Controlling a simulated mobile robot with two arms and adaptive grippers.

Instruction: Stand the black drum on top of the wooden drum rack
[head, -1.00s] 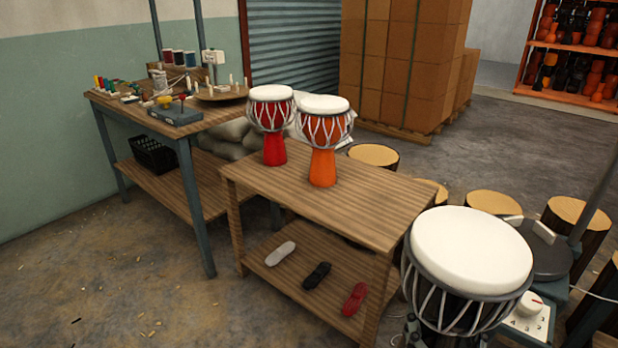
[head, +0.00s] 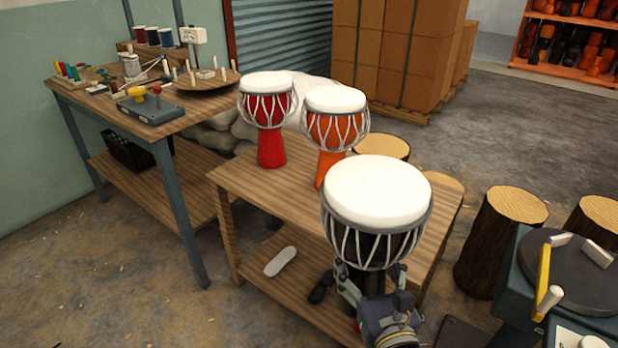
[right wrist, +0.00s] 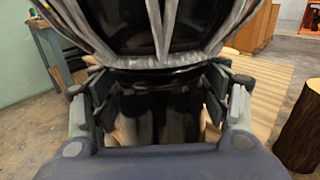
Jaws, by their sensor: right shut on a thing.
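The wooden drum rack (head: 228,175) stands in the middle of the head view. A red drum (head: 270,149) and an orange drum (head: 321,165) stand upright on its top. The black drum (head: 374,247), with a white head and pale ropes, is upright in front of the rack's right part in the picture. I cannot tell whether it is over the top. My right gripper (head: 371,283) is shut on its narrow part below the bowl. The right wrist view shows the fingers (right wrist: 160,100) on both sides of the dark body (right wrist: 175,118). My left gripper is not in view.
A white item (head: 280,262) and a black item (head: 321,288) lie on the rack's lower shelf. A workbench (head: 190,112) with tools stands at left. Log stools (head: 497,245) and a dark round turntable (head: 568,277) are at right. Stacked boxes stand behind.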

